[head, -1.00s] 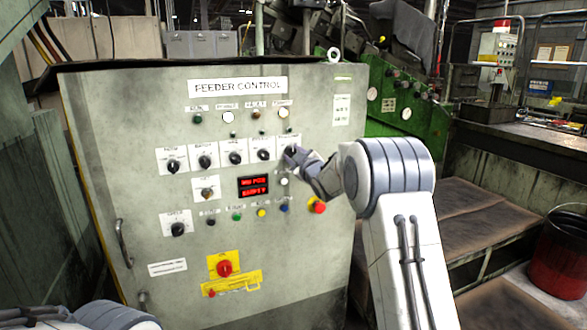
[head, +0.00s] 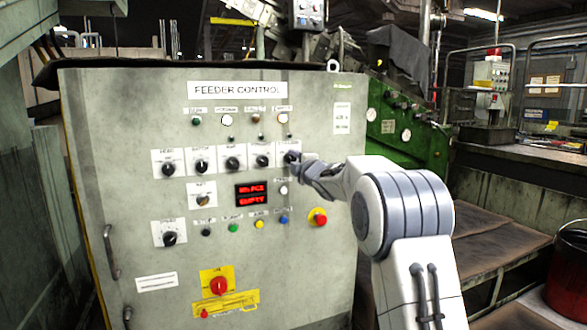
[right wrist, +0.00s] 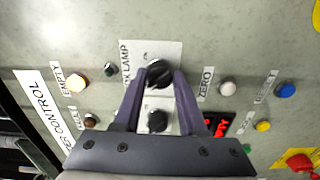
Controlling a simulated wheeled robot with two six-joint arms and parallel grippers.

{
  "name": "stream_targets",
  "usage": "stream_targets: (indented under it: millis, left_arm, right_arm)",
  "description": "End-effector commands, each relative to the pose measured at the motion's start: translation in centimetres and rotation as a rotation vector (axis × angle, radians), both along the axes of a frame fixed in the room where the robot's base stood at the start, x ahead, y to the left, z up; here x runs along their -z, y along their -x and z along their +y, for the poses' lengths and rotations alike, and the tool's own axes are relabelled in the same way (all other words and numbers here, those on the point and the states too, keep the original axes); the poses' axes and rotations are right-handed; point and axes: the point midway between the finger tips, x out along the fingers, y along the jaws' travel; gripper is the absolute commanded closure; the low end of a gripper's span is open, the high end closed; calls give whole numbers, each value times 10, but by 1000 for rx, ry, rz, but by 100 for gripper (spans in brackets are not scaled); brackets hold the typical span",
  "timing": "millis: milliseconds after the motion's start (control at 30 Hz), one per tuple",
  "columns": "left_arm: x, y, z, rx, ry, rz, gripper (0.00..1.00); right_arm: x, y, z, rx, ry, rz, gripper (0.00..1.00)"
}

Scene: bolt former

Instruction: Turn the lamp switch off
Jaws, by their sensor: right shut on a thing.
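The lamp switch is a black rotary knob (right wrist: 159,75) on a white plate whose label ends in "LAMP". In the head view the lamp switch (head: 291,156) is the rightmost in the upper row of knobs, partly covered by my gripper. My right gripper (head: 297,159) reaches it from the right. In the right wrist view the purple fingers of my right gripper (right wrist: 163,80) are on both sides of the knob, shut on it. I cannot clearly read which way the knob points. My left gripper is out of view.
The grey feeder control cabinet (head: 110,120) carries several other knobs, lamps and buttons. A red display (head: 252,195) and a red emergency button (head: 318,217) sit below the gripper. A red main switch (head: 219,286) is lower down. A green machine (head: 425,145) stands behind.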

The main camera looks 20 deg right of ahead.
Motion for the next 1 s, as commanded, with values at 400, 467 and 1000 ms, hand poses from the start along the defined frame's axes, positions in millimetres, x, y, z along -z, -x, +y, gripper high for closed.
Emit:
stream_targets:
  millis: [400, 467, 1000]
  left_arm:
    - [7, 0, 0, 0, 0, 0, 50]
    - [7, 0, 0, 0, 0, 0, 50]
    - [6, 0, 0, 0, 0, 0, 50]
  right_arm:
    - [1, 0, 1, -1, 67, -1, 100]
    - [0, 0, 1, -1, 67, -1, 100]
    - [0, 0, 0, -1, 65, -1, 29]
